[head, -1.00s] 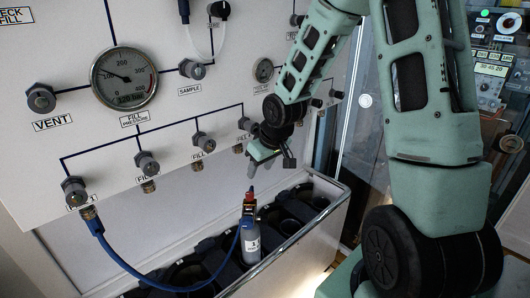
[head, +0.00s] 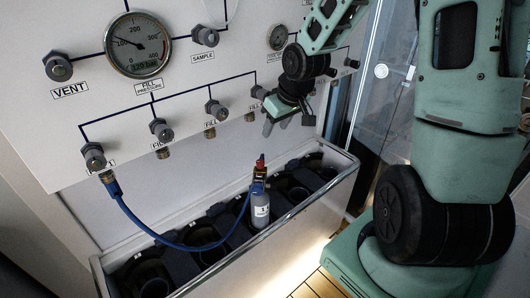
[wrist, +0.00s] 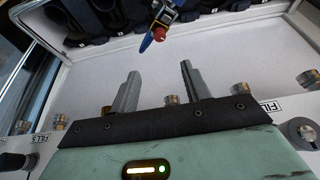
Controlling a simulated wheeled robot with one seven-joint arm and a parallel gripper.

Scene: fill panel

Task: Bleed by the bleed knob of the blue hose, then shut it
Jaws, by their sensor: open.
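The blue hose (head: 150,232) runs from the leftmost fill fitting (head: 112,186) down to a small grey cylinder (head: 260,208) standing in the rack. A brass fitting with a red knob (head: 260,160) tops the cylinder. In the wrist view the red knob (wrist: 161,34) and the blue hose end (wrist: 146,43) show beyond the fingertips. My gripper (head: 283,124) is open and empty, in front of the panel, above and to the right of the cylinder. Its two fingers show apart in the wrist view (wrist: 160,72). Which knob is the bleed knob is not certain from the frames.
The panel holds the fill pressure gauge (head: 138,45), vent knob (head: 58,67), sample knob (head: 206,36) and a row of fill knobs (head: 161,130). The rack (head: 215,270) below has several dark empty sockets. A glass door stands right of the panel.

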